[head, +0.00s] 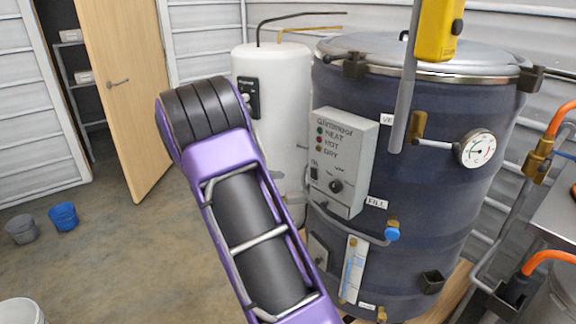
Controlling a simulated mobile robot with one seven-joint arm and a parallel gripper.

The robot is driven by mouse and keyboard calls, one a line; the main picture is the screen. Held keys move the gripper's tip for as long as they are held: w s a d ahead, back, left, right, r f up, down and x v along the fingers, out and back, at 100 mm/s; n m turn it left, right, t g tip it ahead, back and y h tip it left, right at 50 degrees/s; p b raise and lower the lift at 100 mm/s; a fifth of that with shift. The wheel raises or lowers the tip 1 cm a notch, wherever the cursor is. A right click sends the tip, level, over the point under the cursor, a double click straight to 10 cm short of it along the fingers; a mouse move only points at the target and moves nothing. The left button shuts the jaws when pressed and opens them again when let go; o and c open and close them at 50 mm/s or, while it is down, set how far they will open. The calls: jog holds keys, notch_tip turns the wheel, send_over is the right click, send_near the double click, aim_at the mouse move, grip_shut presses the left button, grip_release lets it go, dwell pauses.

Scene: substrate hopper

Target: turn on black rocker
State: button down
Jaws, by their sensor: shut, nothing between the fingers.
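The black rocker (314,173) is a small dark switch on the lower left of the grey control box (350,140), just under an "ON" mark. The box is fixed to the front of the large dark blue tank. Which way the rocker is tipped is too small to tell. My purple and black arm crosses the middle of the head view, left of the box. My gripper is not in view, so its place relative to the rocker cannot be seen.
A black knob (336,186) sits right of the rocker, with indicator lights above. A pipe with a blue valve handle (392,234) runs below the box. A yellow hanging control (438,28), a dial gauge (477,149) and a white tank (272,75) are nearby.

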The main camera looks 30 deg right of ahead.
jog(key=shift+w+f, duration=0.15)
jog(key=shift+f, duration=0.25)
send_near(313, 171)
notch_tip(313, 171, down, 3)
jog(key=d, duration=0.3)
jog(key=w+d, duration=0.1)
jog(key=shift+w+d+r+b, duration=0.1)
jog(key=shift+d+b, duration=0.2)
jog(key=shift+d, duration=0.1)
jog(key=shift+w+d, duration=0.1)
jog(key=shift+d, duration=0.35)
